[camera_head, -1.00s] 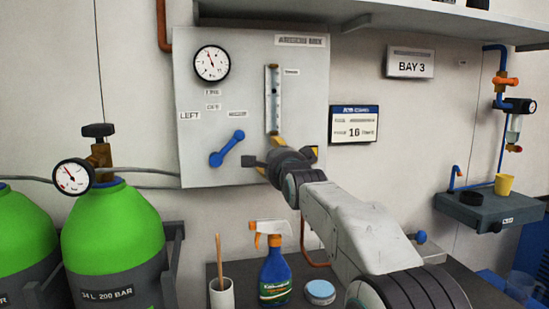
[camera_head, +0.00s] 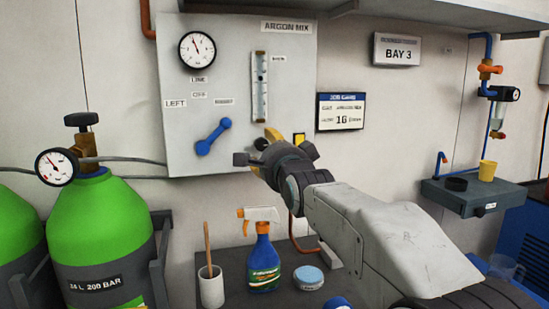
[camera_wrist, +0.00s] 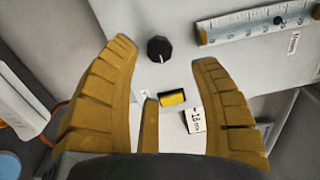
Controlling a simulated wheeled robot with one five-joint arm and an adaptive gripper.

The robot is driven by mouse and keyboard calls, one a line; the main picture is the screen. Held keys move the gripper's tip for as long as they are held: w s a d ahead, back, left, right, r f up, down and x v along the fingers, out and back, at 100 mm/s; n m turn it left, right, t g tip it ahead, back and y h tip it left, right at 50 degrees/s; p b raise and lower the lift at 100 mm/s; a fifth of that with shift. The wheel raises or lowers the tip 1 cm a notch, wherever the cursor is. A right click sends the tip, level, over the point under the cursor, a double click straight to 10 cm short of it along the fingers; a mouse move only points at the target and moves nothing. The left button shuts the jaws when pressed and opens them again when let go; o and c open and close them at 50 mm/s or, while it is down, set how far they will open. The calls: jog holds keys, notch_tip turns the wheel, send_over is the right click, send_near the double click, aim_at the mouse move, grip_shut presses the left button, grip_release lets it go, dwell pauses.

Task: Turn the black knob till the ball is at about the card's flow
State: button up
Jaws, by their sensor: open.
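The black knob (camera_wrist: 160,49) sits on the grey panel (camera_head: 185,135), below the flow tube (camera_head: 260,87); in the wrist view it has a white pointer mark. A dark spot in the tube (camera_wrist: 240,26), likely the ball (camera_wrist: 277,19), shows in the wrist view.
A blue lever (camera_head: 213,136) and a round gauge (camera_head: 197,50) are on the panel's left. A yellow block (camera_wrist: 172,98) is beside the knob. Green cylinders (camera_head: 98,235) stand at left.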

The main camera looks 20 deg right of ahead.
jog(key=shift+s, duration=2.2)
jog(key=s+f+n+g+p, duration=0.5)
jog(key=s+n, duration=0.1)
jog(key=s, duration=0.5)
jog(key=s+f+n+g+p, duration=0.4)
jog(key=s+f+n+p, duration=0.1)
jog(key=s, duration=0.6)
jog(key=s+f+n+g+p, duration=0.5)
jog(key=s+n+p, duration=0.2)
jog(key=s, duration=0.4)
jog(key=shift+f+g, duration=0.25)
jog(key=shift+g, duration=0.05)
